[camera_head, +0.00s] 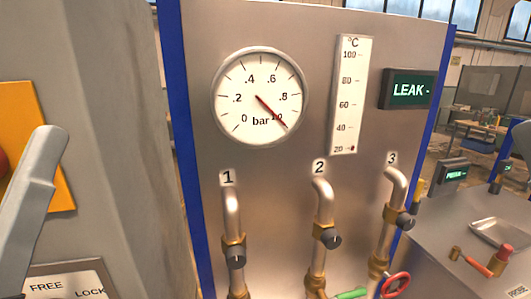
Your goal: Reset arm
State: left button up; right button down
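No gripper fingertips show in the head view. A grey elongated part (32,205) stands slanted at the left edge, in front of a yellow plate. A smaller pale grey part (522,140) cuts into the right edge. Both may be links of my arms, but I cannot be sure. No held object is visible.
A steel panel with blue edges carries a pressure gauge (259,97), thermometer (344,95), LEAK display (408,90) and three numbered pipes. A red handwheel (395,286) and green handle (351,293) sit low. A FREE/LOCK plate (66,282) is lower left; a grey bench (450,225) is right.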

notch_tip(320, 180, up, 24)
jog(key=p, duration=2.3)
jog(key=shift+w+r, duration=0.2)
jog(key=shift+w, duration=0.15)
